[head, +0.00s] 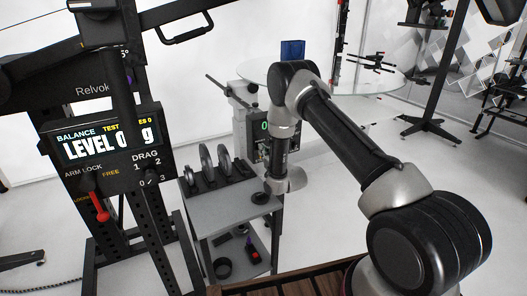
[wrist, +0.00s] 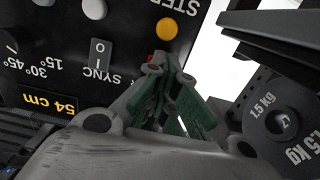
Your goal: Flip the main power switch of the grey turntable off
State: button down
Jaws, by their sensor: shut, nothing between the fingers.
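The grey turntable (head: 244,92) stands behind my arm in the head view, with a wide pale disc (head: 385,82) on top. Its black control panel (head: 262,128) with green digits is partly covered by my arm. In the wrist view the panel (wrist: 60,75) appears upside down. My gripper (wrist: 163,65) is shut and empty, its fingertips close to the panel below a yellow button (wrist: 167,29). A small red part (wrist: 151,58) shows beside the fingertips, mostly hidden; I cannot tell whether it is the power switch or whether they touch. An I/O-marked part (wrist: 98,58) sits left of them.
A grey cart (head: 225,213) with upright weight discs (head: 207,165) stands left of my arm. A 1.5 kg disc (wrist: 278,125) is close on the right in the wrist view. A black rig with a display (head: 108,140) and red lever (head: 99,208) stands at left.

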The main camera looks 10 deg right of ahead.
jog(key=shift+w+f+t, duration=0.15)
jog(key=shift+f+t, duration=0.05)
jog(key=shift+t, duration=0.2)
jog(key=shift+a, duration=0.2)
dwell(1.0)
